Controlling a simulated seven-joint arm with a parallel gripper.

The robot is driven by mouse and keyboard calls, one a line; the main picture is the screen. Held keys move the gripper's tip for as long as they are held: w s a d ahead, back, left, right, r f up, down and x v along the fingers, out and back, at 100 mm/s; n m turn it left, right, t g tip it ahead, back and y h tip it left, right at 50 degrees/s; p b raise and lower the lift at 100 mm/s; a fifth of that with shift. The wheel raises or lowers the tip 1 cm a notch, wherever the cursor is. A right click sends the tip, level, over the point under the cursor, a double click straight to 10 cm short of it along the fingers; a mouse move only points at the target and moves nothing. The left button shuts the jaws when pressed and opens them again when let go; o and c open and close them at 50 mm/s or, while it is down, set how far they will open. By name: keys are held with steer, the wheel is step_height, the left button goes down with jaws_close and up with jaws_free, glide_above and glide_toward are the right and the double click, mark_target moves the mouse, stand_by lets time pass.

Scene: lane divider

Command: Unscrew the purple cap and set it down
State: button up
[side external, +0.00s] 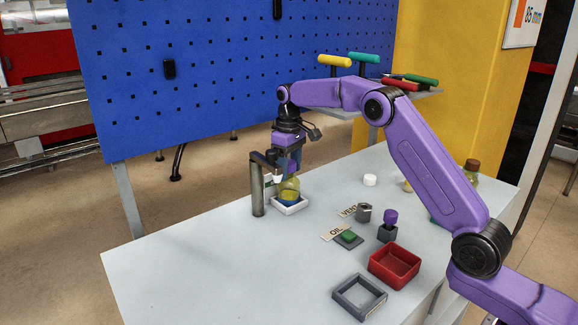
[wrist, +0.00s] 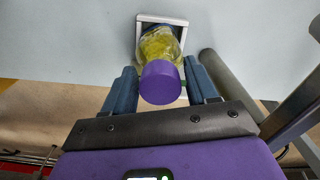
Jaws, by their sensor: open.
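A bottle with yellow-green contents (side external: 290,187) stands in a small white square holder (side external: 291,208) near the table's far edge. The bottle also shows in the wrist view (wrist: 158,44). Its purple cap (wrist: 160,84) is on the bottle's top. My gripper (wrist: 160,80) is open, with one blue finger on each side of the cap. Gaps show between the cap and both fingers in the wrist view. In the side view my gripper (side external: 287,165) points down over the bottle and partly hides the cap.
A grey post (side external: 257,190) with a bracket stands close left of the bottle. To the right are a white cap (side external: 370,180), a purple knob on a dark block (side external: 390,217), a green button (side external: 348,237), a red tray (side external: 394,264) and a grey tray (side external: 345,300). The front-left tabletop is clear.

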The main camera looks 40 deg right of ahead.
steer(key=shift+m, duration=0.9)
steer(key=shift+m, duration=0.8)
steer(key=c, duration=0.7)
steer(key=shift+o, duration=0.2)
steer(key=shift+n, duration=0.9)
steer(key=shift+n, duration=0.8)
